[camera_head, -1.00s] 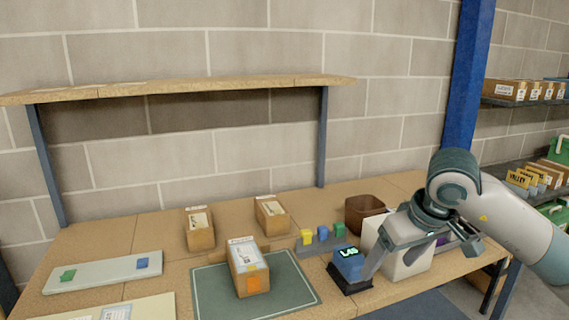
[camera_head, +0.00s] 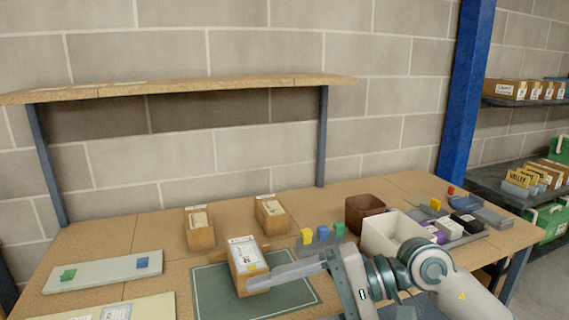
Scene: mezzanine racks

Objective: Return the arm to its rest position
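My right arm (camera_head: 440,282) comes in from the lower right, low over the front of the workbench (camera_head: 130,232). A long pale grey part at its end reaches left, across the lower right of the small cardboard box (camera_head: 243,256) on the dark green mat (camera_head: 215,292). I cannot tell whether it touches the box. The fingertips cannot be made out clearly, so I cannot tell whether this gripper is open or shut. The blue label device is hidden, apparently behind the arm. My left gripper is not in view.
Two cardboard bins (camera_head: 200,232) (camera_head: 271,215) stand behind the mat. A rack with yellow, blue and green blocks (camera_head: 323,233), a brown bin (camera_head: 365,212) and a white bin (camera_head: 388,234) stand to the right. A pale board (camera_head: 105,273) lies left. An overhead shelf (camera_head: 190,88) spans the back.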

